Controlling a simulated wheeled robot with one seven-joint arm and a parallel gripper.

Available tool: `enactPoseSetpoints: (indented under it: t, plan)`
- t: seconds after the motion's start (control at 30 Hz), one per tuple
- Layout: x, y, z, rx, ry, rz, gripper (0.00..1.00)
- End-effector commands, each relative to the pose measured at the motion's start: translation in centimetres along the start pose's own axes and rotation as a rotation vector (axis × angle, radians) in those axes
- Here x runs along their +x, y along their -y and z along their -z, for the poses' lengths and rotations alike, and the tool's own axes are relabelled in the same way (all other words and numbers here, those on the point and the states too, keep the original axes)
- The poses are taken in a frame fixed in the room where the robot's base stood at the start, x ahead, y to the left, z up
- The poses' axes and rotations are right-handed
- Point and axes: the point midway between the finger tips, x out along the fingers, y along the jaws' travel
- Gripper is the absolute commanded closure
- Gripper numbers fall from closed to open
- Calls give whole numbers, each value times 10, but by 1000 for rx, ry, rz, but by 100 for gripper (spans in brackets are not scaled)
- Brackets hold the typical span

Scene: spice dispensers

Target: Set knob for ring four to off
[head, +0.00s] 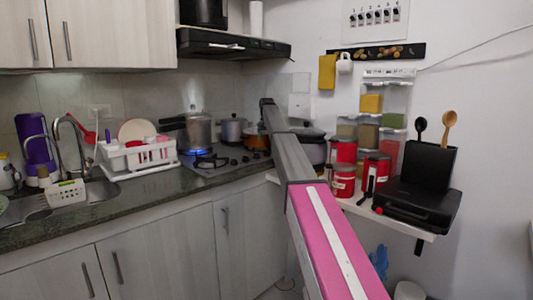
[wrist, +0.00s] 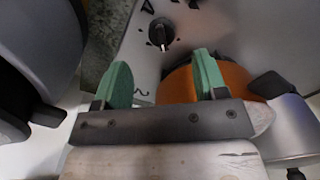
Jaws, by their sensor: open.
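A black stove knob (wrist: 160,33) with a pale mark stands on the light cooktop panel in the wrist view. Printed dark marks lie around it. I cannot tell which ring it belongs to or read its setting. My gripper (wrist: 163,77) has two green fingers set wide apart, with nothing between them. The knob lies beyond the fingertips, roughly in line with the gap, and is not touched. In the head view the cooktop (head: 214,162) has a blue flame (head: 203,153) near its left side. My arm crosses the head view, and I cannot make out my gripper there.
An orange pot (wrist: 236,78) is close behind the right finger. Other pot bodies (wrist: 50,35) crowd the wrist view's left side. In the head view, a steel pressure cooker (head: 198,133) and a grey pot (head: 231,131) stand on the cooktop. A dish rack (head: 140,157) is left.

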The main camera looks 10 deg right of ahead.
Motion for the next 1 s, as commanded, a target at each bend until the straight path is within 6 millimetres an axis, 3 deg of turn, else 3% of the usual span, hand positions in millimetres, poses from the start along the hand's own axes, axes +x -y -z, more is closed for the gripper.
enactPoseSetpoints:
  t: [0.4, 0.57, 0.8, 0.93, 1.0]
  plan:
    - [71, 0, -1, 0, 1, 0, 34]
    - [82, 0, 0, 0, 1, 0, 34]
    - [82, 0, 0, 0, 0, 0, 34]
    - [82, 0, 0, 0, 0, 0, 77]
    - [82, 0, 0, 0, 1, 0, 82]
